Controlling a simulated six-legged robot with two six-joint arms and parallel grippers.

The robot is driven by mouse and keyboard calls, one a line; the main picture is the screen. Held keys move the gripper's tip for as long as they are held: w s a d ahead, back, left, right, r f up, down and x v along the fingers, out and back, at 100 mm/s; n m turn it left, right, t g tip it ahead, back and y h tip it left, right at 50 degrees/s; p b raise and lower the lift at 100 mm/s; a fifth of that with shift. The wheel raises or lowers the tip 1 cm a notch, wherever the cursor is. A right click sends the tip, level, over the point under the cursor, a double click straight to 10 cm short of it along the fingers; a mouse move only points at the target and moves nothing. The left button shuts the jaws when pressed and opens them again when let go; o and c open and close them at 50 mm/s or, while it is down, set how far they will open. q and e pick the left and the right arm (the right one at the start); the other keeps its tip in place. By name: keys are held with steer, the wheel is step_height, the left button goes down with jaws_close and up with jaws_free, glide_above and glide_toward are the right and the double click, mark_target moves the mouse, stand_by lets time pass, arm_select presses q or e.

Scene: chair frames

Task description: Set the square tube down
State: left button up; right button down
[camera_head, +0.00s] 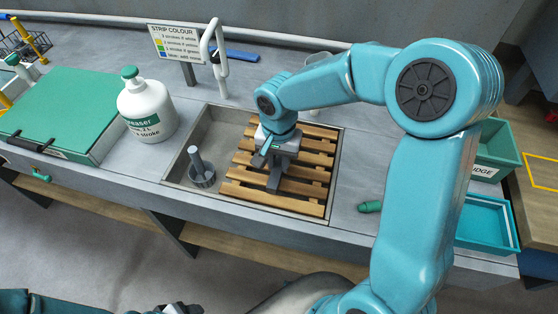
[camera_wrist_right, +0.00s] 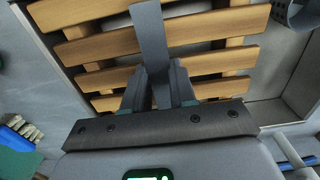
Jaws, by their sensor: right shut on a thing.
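The square tube (camera_wrist_right: 150,38) is a plain grey bar. In the right wrist view it sticks out beyond the fingers of my right gripper (camera_wrist_right: 157,88), which is shut on it. In the head view my right gripper (camera_head: 268,158) is over the wooden slat rack (camera_head: 250,192) in the sink, and the tube (camera_head: 275,178) points down at the slats. I cannot tell whether the tube touches them. The rack's slats also show behind the tube in the wrist view (camera_wrist_right: 205,28). My left gripper (camera_head: 180,308) is only partly in view at the bottom edge, its fingers hidden.
A grey cup (camera_head: 203,180) with an upright post stands in the sink left of the rack. A white bottle (camera_head: 146,112), a green-topped case (camera_head: 62,108) and a tap (camera_head: 219,62) are around the sink. Green bins (camera_head: 490,150) stand right. A green-handled object (camera_head: 370,206) lies right of the sink.

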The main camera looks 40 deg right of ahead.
mark_target(279, 165)
steer(key=shift+s+f, duration=0.1)
steer(key=shift+f, duration=0.1)
steer(key=shift+f, duration=0.25)
steer(key=c, duration=0.9)
jaws_free()
steer(key=shift+r, duration=0.1)
step_height(279, 165, up, 12)
steer(key=shift+r+p, duration=0.2)
steer(key=shift+p, duration=0.2)
steer(key=shift+f, duration=0.1)
